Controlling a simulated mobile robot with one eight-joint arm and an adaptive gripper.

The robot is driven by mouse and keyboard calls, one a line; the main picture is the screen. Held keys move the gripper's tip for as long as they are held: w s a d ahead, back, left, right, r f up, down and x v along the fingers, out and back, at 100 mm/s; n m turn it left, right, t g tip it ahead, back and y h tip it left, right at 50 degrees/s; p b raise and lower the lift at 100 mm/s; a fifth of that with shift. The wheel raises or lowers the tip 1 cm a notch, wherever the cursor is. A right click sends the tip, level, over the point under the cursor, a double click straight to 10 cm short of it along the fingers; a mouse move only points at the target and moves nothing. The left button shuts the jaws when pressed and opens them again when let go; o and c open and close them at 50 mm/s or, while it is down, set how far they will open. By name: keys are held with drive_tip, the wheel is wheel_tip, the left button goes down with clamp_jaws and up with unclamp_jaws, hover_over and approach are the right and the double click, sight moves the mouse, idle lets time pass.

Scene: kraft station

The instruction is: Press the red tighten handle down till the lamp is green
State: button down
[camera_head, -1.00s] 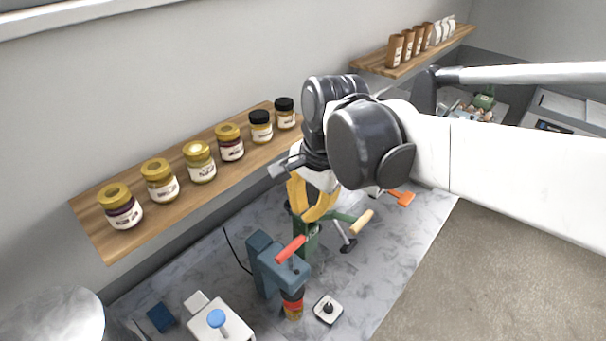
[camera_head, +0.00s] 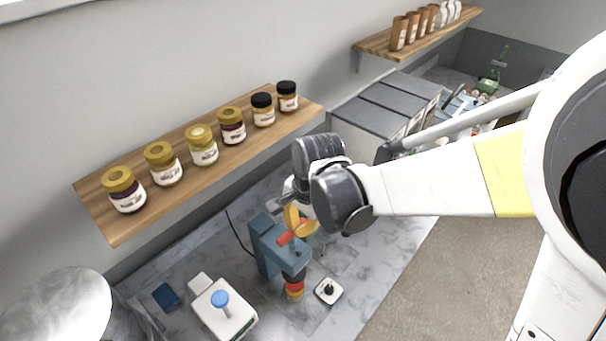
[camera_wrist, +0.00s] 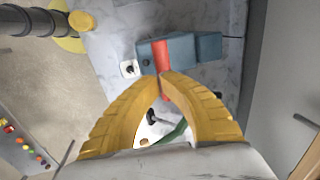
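The blue capping press (camera_head: 266,252) stands on the marble counter and also shows in the wrist view (camera_wrist: 185,48). Its red tighten handle (camera_head: 286,238) sticks out at the top; in the wrist view the handle (camera_wrist: 161,55) runs past my fingertips. A red-and-yellow jar (camera_head: 294,287) stands under the press head. My gripper (camera_wrist: 161,74) has yellow curved fingers whose tips are together over the handle, with nothing clearly held between them. In the head view my gripper (camera_head: 297,226) is right by the handle; contact is unclear. I cannot make out a lit lamp.
A white pad with a black knob (camera_head: 328,290) lies right of the press. A white box with a blue knob (camera_head: 222,308) and a dark blue block (camera_head: 166,297) are left. A wooden shelf of jars (camera_head: 110,225) runs along the wall. Grey bins (camera_head: 368,120) stand behind my arm.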

sight(297, 250)
drive_tip(key=shift+f, duration=0.15)
wheel_tip(297, 250, down, 7)
drive_tip(key=b, duration=0.7)
drive_tip(key=shift+f, duration=0.2)
drive_tip(key=shift+r, duration=0.1)
drive_tip(key=shift+d+r, duration=0.1)
drive_tip(key=shift+r, duration=0.15)
wheel_tip(297, 250, up, 13)
drive_tip(key=s+d+p, duration=0.1)
drive_tip(key=d+p, duration=0.1)
drive_tip(key=shift+s+r+p, duration=0.2)
drive_tip(key=shift+s+p, duration=0.1)
drive_tip(key=shift+p, duration=0.05)
